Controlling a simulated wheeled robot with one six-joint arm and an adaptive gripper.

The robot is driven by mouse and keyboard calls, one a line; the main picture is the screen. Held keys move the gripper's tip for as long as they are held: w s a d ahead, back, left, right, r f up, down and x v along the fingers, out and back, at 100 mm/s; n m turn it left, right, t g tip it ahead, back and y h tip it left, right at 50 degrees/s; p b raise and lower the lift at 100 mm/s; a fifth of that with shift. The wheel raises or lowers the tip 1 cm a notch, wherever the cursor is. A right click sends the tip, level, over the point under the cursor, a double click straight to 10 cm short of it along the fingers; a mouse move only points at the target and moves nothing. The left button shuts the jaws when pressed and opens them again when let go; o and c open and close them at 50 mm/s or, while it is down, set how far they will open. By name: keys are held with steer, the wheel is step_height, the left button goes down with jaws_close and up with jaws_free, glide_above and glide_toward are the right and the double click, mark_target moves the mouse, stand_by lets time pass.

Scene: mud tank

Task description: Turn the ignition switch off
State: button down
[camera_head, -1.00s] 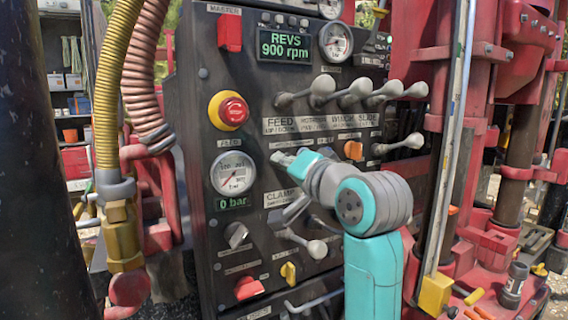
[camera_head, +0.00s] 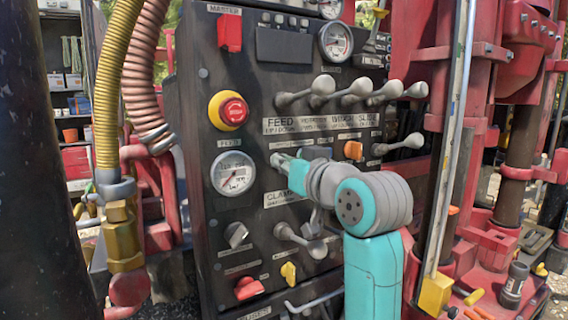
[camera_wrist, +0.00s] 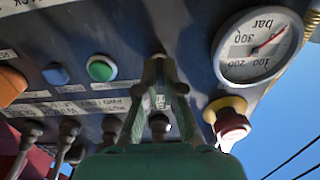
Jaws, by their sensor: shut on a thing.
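My gripper (camera_head: 282,160) reaches the dark control panel (camera_head: 215,110) between the round pressure gauge (camera_head: 232,173) and the orange switch (camera_head: 353,150). In the wrist view its two green fingers converge and its fingertips (camera_wrist: 158,68) are shut on a small part at the panel face. That part is at the ignition switch's likely place, but the fingers hide nearly all of it, so its angle cannot be read. The digital display (camera_head: 284,45) near the top of the panel is dark.
A red emergency button (camera_head: 233,112) on a yellow collar sits just up and left of my gripper. Several grey levers (camera_head: 322,87) stick out above. A clamp lever (camera_head: 300,240) is below. Thick hoses (camera_head: 118,90) hang at left, and the red mast (camera_head: 480,120) stands at right.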

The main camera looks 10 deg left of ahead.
steer(key=shift+n, duration=0.4)
steer(key=c, duration=1.3)
jaws_free()
steer(key=v, duration=1.2)
